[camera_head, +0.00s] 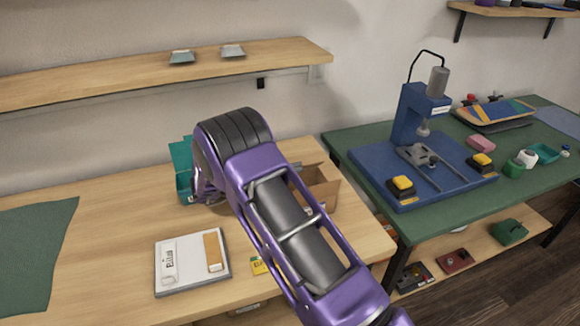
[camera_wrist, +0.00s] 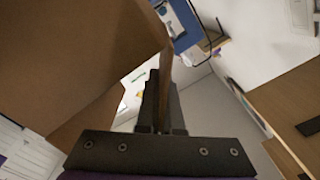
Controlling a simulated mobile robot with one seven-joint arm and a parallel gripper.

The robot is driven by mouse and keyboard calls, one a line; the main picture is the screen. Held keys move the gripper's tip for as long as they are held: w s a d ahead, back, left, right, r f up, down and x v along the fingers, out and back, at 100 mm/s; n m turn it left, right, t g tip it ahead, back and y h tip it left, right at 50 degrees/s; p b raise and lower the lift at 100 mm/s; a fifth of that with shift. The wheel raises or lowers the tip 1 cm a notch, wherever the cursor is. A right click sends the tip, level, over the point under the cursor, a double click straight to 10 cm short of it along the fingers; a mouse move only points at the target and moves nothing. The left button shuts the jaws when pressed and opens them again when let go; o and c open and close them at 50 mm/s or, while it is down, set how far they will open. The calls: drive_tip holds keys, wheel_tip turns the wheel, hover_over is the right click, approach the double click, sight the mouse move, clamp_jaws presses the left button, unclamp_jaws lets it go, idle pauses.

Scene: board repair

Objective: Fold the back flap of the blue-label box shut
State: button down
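An open cardboard box (camera_head: 322,188) stands on the wooden table, right of my purple arm, which hides much of it. Its blue label is not clearly visible. In the wrist view, brown cardboard (camera_wrist: 75,60) fills the upper left, close to the camera. My gripper (camera_wrist: 162,95) shows there with its two dark fingers close together. A thin brown cardboard flap (camera_wrist: 166,62) stands edge-on between them, and the fingers look shut on it. Which flap it is cannot be told for certain. In the head view the fingers are hidden behind my arm.
A teal bin (camera_head: 184,172) stands left of my arm. A white case (camera_head: 192,262) lies at the table's front. A wooden shelf (camera_head: 120,76) runs along the wall above. A blue press (camera_head: 415,125) stands on the green table (camera_head: 365,150) to the right. The wooden table's left middle is clear.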

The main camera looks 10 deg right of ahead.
drive_tip(key=shift+s+d+f+m, duration=0.1)
drive_tip(key=shift+s+f+m, duration=0.2)
drive_tip(key=shift+m, duration=0.55)
drive_tip(key=shift+s+f+m, duration=0.2)
drive_tip(key=shift+f+m, duration=0.15)
drive_tip(key=shift+m, duration=0.45)
drive_tip(key=shift+s+d+f+m, duration=0.1)
drive_tip(key=shift+s+f+m, duration=0.2)
drive_tip(key=shift+m, duration=0.55)
drive_tip(key=shift+f, duration=0.1)
drive_tip(key=c, duration=1.1)
unclamp_jaws()
drive_tip(key=shift+o, duration=0.2)
